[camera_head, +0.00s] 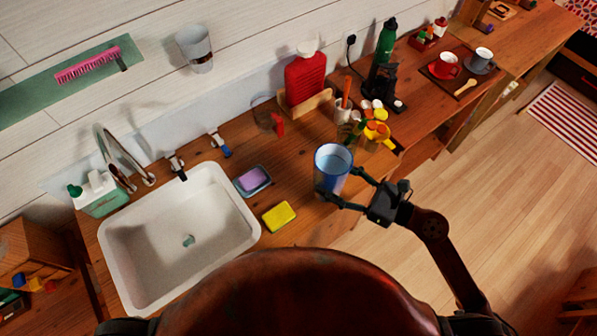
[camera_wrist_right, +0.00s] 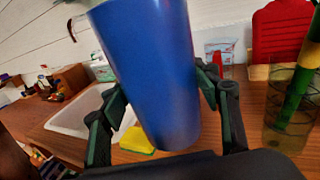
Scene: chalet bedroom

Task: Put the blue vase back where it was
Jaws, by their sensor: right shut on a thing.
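The blue vase (camera_head: 333,167) is upright over the front part of the wooden counter in the head view. It is a plain tapered cylinder with an open top. My right gripper (camera_head: 343,188) comes in from the right and is shut on the vase. In the right wrist view the vase (camera_wrist_right: 152,70) fills the middle, between the two fingers of the right gripper (camera_wrist_right: 160,105). I cannot tell whether its base touches the counter or hangs just above it. My left gripper is not in view.
The white sink (camera_head: 180,235) lies left. A yellow sponge (camera_head: 279,216) and a purple soap (camera_head: 251,179) in a dish are between sink and vase. Yellow items (camera_head: 377,130) and a cup of utensils (camera_head: 343,110) stand behind right. A red bottle (camera_head: 306,78) is at the wall.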

